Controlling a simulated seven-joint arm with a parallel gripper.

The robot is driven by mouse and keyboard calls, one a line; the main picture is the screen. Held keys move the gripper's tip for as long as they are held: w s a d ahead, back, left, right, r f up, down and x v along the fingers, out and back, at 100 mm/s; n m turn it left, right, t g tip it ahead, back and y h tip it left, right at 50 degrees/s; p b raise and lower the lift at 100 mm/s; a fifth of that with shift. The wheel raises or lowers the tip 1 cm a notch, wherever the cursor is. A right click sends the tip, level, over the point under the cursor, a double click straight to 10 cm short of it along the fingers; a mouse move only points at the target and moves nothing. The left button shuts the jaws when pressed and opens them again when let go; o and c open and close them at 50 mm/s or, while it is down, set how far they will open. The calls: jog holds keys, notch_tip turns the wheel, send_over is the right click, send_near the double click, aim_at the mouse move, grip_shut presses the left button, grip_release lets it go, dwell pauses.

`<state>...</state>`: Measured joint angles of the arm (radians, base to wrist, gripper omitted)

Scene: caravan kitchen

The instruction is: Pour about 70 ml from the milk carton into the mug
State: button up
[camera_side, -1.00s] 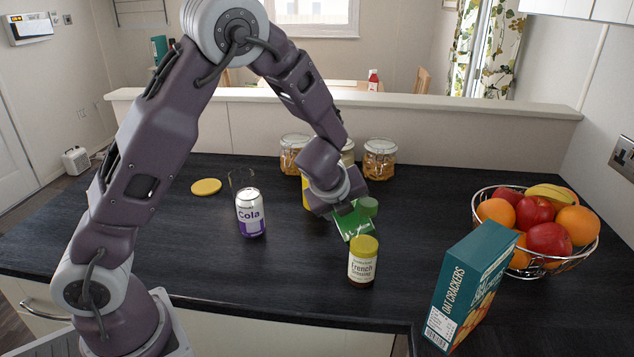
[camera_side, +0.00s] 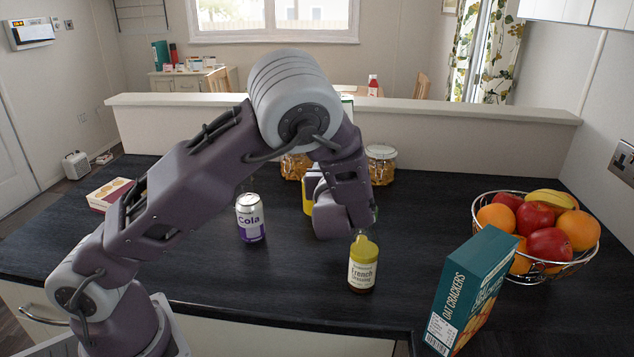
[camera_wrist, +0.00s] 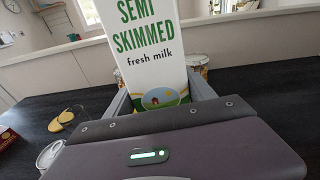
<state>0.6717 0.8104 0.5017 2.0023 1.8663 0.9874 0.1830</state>
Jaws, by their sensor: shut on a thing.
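The milk carton (camera_wrist: 149,45) stands roughly upright in the wrist view, its "Semi Skimmed fresh milk" label facing me. My gripper (camera_wrist: 160,102) is shut on the carton's lower part, one grey finger on each side. The mug cannot be made out for sure. A small dull green edge shows behind the French dressing bottle (camera_side: 362,266), beside my wrist; I cannot tell whether it is the mug.
A cola can (camera_side: 250,218) stands left of my wrist. The cracker box (camera_side: 468,290) and fruit basket (camera_side: 560,270) are at right. Jars (camera_side: 381,166) stand at the back.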

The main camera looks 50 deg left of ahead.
jog(key=shift+w+a+f+m+t+y, duration=0.1)
jog(key=shift+a+f+m+t+y, duration=0.1)
jog(key=shift+a+m+t+y, duration=0.25)
jog(key=shift+d, duration=0.1)
jog(key=shift+r, duration=0.1)
dwell(2.4)
